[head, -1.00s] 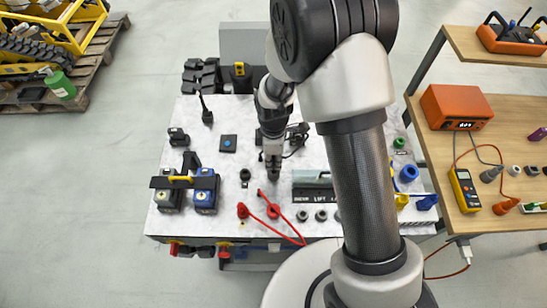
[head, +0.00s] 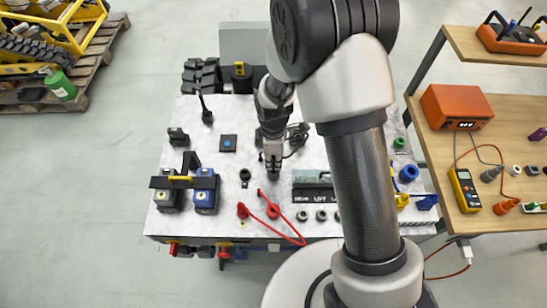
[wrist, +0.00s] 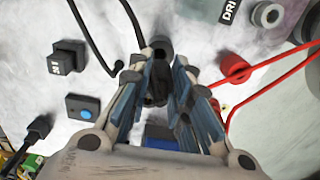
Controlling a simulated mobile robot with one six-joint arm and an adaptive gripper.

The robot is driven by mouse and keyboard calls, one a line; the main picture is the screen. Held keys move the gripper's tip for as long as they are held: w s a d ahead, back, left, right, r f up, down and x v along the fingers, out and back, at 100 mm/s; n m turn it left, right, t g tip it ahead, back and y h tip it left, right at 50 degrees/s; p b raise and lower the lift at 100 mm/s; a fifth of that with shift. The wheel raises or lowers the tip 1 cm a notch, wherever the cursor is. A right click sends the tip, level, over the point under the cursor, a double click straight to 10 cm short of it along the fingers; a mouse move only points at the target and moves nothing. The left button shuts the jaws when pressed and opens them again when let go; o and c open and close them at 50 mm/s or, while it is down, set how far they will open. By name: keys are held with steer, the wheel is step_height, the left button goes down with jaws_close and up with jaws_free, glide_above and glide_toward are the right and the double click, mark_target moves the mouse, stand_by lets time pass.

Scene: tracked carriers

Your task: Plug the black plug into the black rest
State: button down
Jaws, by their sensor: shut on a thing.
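My gripper (head: 271,166) hangs above the white worktop in the head view. In the wrist view its fingers (wrist: 161,78) are closed on a dark piece, the black plug (wrist: 156,92), which the fingers largely hide. A round black piece (wrist: 160,47) shows just beyond the fingertips; I cannot tell whether it is the black rest or part of the plug. A small black fitting (head: 245,174) stands on the worktop left of my gripper in the head view. Contact between plug and worktop is not clear.
A red ring (head: 273,211) with red cables (head: 285,230) lies in front. Labelled grey sockets (head: 302,215) and a teal block (head: 312,179) are to the right. A black cable (wrist: 92,35) crosses the wrist view.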

steer(key=shift+f+b, duration=1.65)
steer(key=shift+f, duration=0.6)
steer(key=c, duration=1.4)
jaws_free()
steer(key=shift+r, duration=0.1)
step_height(320, 180, up, 12)
steer(key=shift+f, duration=0.1)
